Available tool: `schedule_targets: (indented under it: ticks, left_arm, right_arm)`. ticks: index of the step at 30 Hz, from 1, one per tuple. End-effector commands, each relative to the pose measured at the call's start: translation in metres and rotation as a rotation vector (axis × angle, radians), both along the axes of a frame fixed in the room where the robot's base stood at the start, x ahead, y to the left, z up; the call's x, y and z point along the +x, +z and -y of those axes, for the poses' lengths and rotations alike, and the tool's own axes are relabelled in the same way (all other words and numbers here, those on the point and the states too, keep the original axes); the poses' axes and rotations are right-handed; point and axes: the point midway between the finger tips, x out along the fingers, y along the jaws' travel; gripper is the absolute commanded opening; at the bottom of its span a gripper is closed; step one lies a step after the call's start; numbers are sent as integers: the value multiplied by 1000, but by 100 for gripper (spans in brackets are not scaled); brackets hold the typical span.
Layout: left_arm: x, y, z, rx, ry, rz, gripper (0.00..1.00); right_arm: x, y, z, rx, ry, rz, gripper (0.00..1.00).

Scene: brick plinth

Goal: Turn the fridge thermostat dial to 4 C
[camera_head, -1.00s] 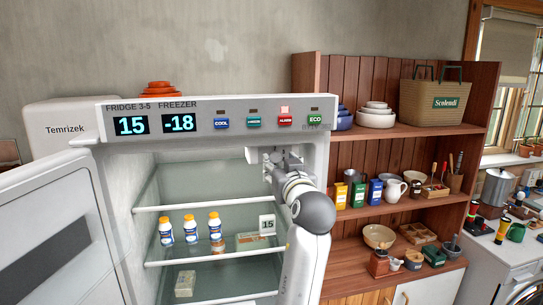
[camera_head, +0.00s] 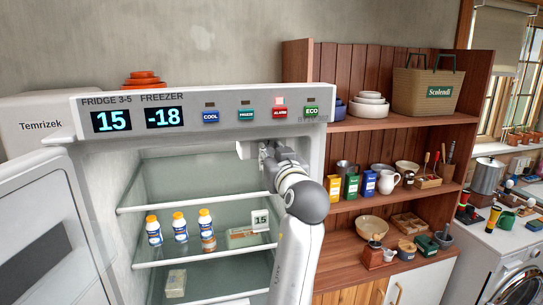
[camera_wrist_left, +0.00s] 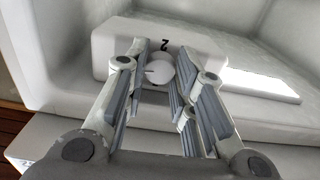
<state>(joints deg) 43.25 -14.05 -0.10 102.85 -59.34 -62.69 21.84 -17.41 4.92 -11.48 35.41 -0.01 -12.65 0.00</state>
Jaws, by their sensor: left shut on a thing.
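The thermostat dial (camera_wrist_left: 160,69) is a small round white knob with a short dark pointer line, on a white housing (camera_wrist_left: 108,45). A dark mark like a 2 stands just above it. My left gripper (camera_wrist_left: 157,82) is shut on the dial, one finger on each side. In the head view my left gripper (camera_head: 258,150) reaches under the fridge's top panel, where the dial is hidden. The fridge (camera_head: 240,131) is open; its fridge display (camera_head: 111,121) reads 15 and its freezer display (camera_head: 164,117) reads -18. My right gripper is not in view.
The open fridge door (camera_head: 40,225) stands at the left. Glass shelves hold several white bottles (camera_head: 180,228) and a small tag (camera_head: 260,221) reading 15. A wooden shelf unit (camera_head: 300,62) with crockery stands close on the right.

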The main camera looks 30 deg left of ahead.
Motion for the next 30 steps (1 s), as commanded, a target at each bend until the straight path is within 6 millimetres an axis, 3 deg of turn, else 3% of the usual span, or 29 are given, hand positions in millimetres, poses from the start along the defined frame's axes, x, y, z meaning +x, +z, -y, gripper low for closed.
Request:
schedule_targets:
  ticks: [18,28,29,30]
  left_arm:
    - [0,-1,-1,268,1,-238,0]
    - [0,-1,-1,279,1,-249,0]
    - [0,-1,-1,279,2,-249,25]
    - [0,-1,-1,279,2,-249,30]
  right_arm:
    - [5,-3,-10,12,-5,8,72]
    - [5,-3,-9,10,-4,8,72]
    - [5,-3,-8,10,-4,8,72]
    - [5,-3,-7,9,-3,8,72]
